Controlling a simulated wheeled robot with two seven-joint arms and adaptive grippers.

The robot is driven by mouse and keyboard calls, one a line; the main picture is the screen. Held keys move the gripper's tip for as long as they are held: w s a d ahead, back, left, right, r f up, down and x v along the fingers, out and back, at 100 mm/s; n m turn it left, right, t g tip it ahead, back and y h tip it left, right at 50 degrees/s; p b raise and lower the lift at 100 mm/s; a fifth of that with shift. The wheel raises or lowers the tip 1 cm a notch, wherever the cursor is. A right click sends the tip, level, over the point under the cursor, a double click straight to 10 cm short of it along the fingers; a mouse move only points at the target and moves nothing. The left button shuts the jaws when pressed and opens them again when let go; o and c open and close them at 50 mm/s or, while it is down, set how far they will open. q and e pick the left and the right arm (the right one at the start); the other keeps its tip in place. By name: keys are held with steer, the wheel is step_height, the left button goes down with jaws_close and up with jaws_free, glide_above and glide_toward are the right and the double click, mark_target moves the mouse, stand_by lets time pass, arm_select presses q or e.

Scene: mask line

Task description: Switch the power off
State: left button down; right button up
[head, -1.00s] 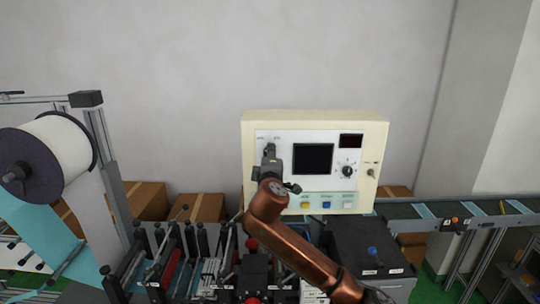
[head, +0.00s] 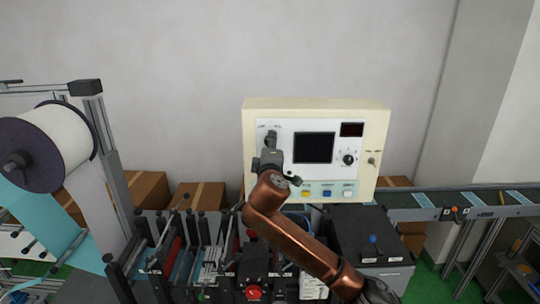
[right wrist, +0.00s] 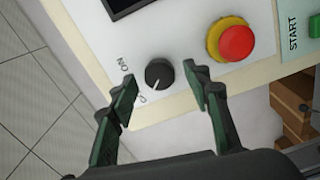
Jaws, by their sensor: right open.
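A black rotary knob (right wrist: 160,74) sits on the white panel face in the right wrist view. An ON label is beside it, and a second label below that is only partly readable. The knob's white mark points down and slightly left in this view, towards the second label. My right gripper (right wrist: 160,86) is open, with one finger on each side of the knob and visible gaps between. In the head view my right gripper (head: 271,140) is at the upper left of the cream control box (head: 385,125) and hides most of the knob. My left gripper is not in view.
A red stop button (right wrist: 237,43) on a yellow ring and a green START button (right wrist: 296,37) are near the knob. A dark screen (head: 314,148) and another dial (head: 348,159) are to its right in the head view. Machinery and a conveyor (head: 430,205) surround the box.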

steer(key=s, duration=1)
steer(key=shift+s, duration=0.2)
steer(key=shift+f, duration=0.1)
